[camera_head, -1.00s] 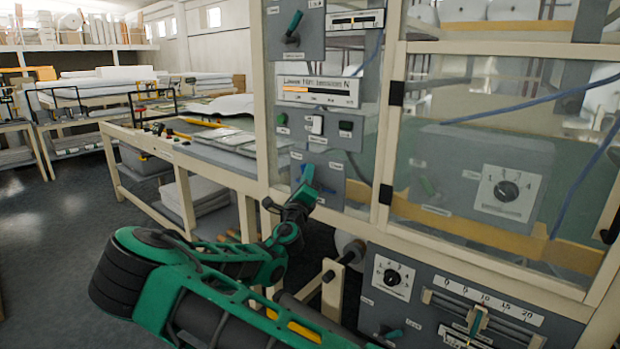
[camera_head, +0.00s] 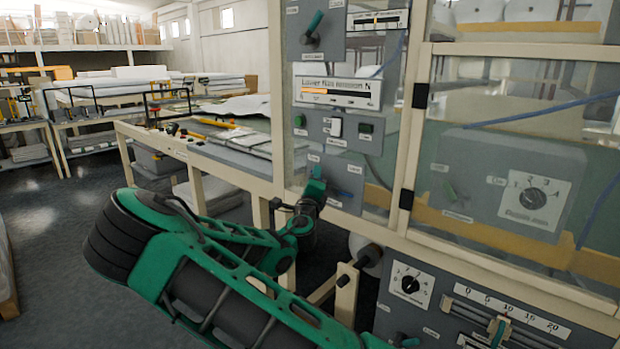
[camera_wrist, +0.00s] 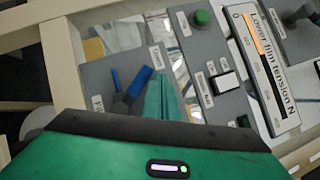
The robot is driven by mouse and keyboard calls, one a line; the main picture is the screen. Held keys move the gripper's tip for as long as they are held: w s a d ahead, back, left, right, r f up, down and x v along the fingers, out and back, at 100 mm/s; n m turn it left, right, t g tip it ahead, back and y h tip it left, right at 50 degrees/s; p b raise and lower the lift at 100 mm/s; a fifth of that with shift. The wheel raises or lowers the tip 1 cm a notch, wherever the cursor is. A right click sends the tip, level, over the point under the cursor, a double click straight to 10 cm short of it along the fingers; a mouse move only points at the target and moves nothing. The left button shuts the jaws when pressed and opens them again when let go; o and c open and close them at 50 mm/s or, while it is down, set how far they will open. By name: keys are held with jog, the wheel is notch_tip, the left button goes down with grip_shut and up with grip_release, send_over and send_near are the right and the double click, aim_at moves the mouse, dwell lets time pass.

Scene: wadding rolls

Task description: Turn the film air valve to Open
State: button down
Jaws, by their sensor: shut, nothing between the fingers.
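A small grey panel (camera_head: 349,171) below the button panel carries a valve with a blue handle (camera_head: 343,193). In the wrist view the blue handle (camera_wrist: 139,82) stands tilted, just left of my fingers. My gripper (camera_head: 316,182) is at the panel's left part, in front of it. In the wrist view my gripper (camera_wrist: 161,97) is shut and empty, its green fingers together close beside the handle. I cannot tell whether they touch it. The lower part of the valve is partly hidden by my gripper's body.
Above are a button panel (camera_head: 338,132), a film tension display (camera_head: 337,93) and a teal-handled switch (camera_head: 314,25). A cream frame post (camera_head: 405,150) stands right of the panel. A dial (camera_head: 410,285) and slider panel lie lower right. A long table (camera_head: 215,150) stands left behind.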

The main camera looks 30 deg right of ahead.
jog(key=shift+d, duration=0.15)
jog(key=s+a+r, duration=0.6)
jog(key=s+a, duration=0.1)
jog(key=s, duration=0.2)
jog(key=shift+s, duration=0.15)
dwell(0.3)
dwell(0.4)
